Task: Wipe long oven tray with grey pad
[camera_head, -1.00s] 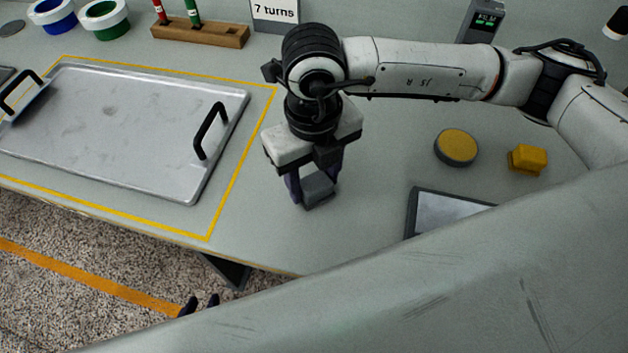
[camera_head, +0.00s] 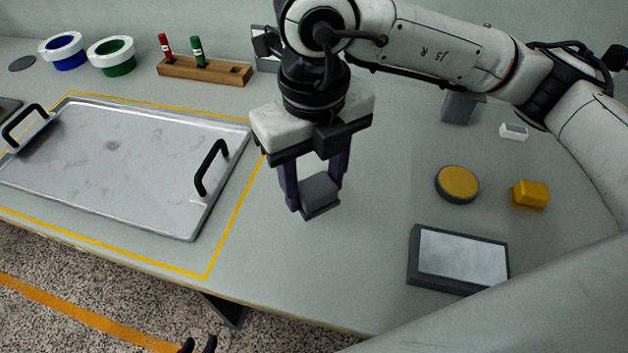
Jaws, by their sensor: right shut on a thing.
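The long oven tray (camera_head: 120,160) is a shallow grey metal tray with two black handles and dark smudges on its floor. It lies at the left of the table inside a yellow outline. My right gripper (camera_head: 318,190) is shut on the grey pad (camera_head: 320,197), a small block held between its purple fingers. The pad is to the right of the tray, apart from it, and appears to be above the table. My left gripper (camera_head: 199,345) shows only as two dark fingertips at the bottom edge, with a gap between them, below the table's front edge.
A dark-framed panel (camera_head: 460,260), a yellow-topped disc (camera_head: 457,184) and a yellow block (camera_head: 530,194) are at the right. A wooden rack (camera_head: 205,71) with red and green spindles and blue (camera_head: 62,50) and green (camera_head: 111,56) rings stand behind the tray.

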